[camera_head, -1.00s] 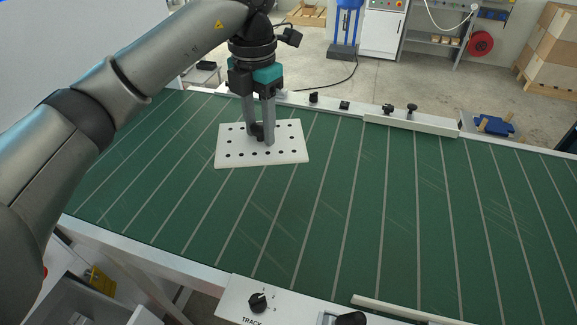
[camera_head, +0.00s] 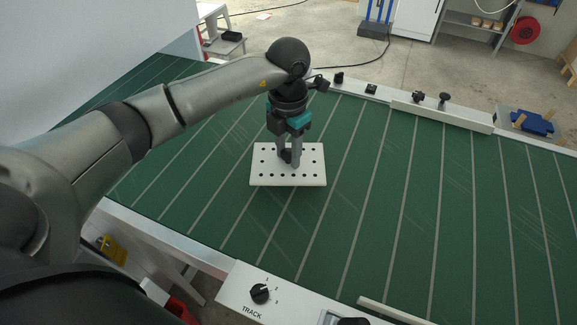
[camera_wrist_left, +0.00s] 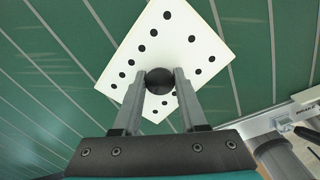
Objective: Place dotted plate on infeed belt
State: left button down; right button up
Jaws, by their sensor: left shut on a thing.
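The dotted plate (camera_head: 306,178) is a white rectangle with rows of black dots and a dark round knob at its middle. My left gripper (camera_head: 289,160) points down and is shut on that knob. In the left wrist view the plate (camera_wrist_left: 205,55) shows beyond the two fingers (camera_wrist_left: 158,85), which close on the black knob. The plate looks level over the green infeed belt (camera_head: 375,230), which has pale cross lines. I cannot tell whether the plate touches the belt or hangs just above it. My right gripper is not in view.
A white rail with black knobs (camera_head: 440,110) runs along the belt's far edge. A control panel with a dial (camera_head: 260,293) marked TRACK stands at the near edge. The belt right of the plate is clear. A blue item (camera_head: 533,123) lies beyond the rail.

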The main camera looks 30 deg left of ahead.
aim_at(289, 167)
pick_arm(q)
jog(key=shift+f, duration=2.5)
jog(key=shift+f+b, duration=0.2)
jog(key=shift+b, duration=0.15)
jog(key=shift+c, duration=2.2)
grip_release()
jog(key=shift+r, duration=0.2)
notch_tip(289, 167, up, 12)
jog(key=shift+r+p, duration=0.1)
jog(key=shift+p, duration=0.25)
